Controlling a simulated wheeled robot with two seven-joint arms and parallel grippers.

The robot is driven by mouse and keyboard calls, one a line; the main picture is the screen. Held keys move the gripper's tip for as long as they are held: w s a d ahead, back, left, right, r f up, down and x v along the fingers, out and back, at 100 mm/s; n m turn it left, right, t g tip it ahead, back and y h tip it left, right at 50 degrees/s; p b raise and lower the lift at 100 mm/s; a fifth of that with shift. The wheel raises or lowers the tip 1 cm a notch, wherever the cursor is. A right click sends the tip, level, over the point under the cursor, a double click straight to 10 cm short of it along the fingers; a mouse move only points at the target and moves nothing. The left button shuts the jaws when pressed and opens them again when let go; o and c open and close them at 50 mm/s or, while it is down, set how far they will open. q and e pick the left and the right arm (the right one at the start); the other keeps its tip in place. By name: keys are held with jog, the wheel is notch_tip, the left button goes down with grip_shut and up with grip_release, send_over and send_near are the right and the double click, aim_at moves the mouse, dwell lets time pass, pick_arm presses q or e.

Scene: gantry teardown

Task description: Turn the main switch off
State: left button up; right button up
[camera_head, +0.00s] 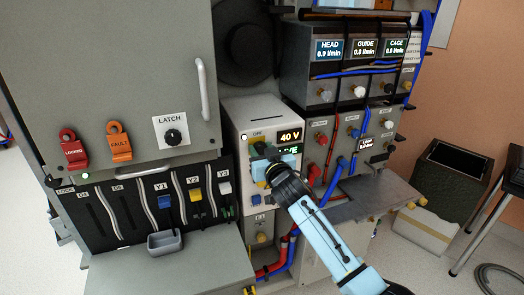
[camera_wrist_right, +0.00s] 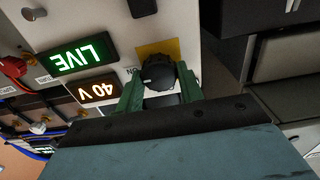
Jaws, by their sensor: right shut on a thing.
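The main switch is a round black knob (camera_wrist_right: 158,72) on a yellow plate (camera_wrist_right: 160,48), on the front of a white box (camera_head: 243,124). My right gripper (camera_wrist_right: 160,88) is shut on the knob, with a green finger on each side in the right wrist view. In the head view my right gripper (camera_head: 264,158) covers most of the knob below the OFF label. Beside it, an amber display (camera_head: 290,136) reads 40 V and a green display (camera_head: 289,149) reads LIVE; the gripper partly covers the green one. The knob's pointing direction cannot be told. My left gripper is not in view.
Left of the box stands a grey cabinet with a LATCH knob (camera_head: 173,137), red (camera_head: 72,150) and orange (camera_head: 119,142) tags and a slotted panel. Right are HEAD, GUIDE and CAGE displays (camera_head: 364,48), valves, red and blue hoses, and a grey shelf (camera_head: 375,190).

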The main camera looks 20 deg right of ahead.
jog(key=n+p, duration=0.1)
jog(key=n, duration=0.2)
jog(key=shift+n, duration=0.3)
jog(key=n+p, duration=0.1)
jog(key=n, duration=0.3)
jog(key=shift+a+n, duration=0.15)
jog(key=shift+n, duration=0.15)
jog(key=n+p, duration=0.1)
jog(key=n, duration=0.3)
jog(key=shift+f+n, duration=0.1)
jog(key=shift+n, duration=0.2)
jog(key=n, duration=0.5)
jog(key=shift+f+p, duration=0.15)
jog(key=shift+p, duration=0.15)
jog(key=o, duration=1)
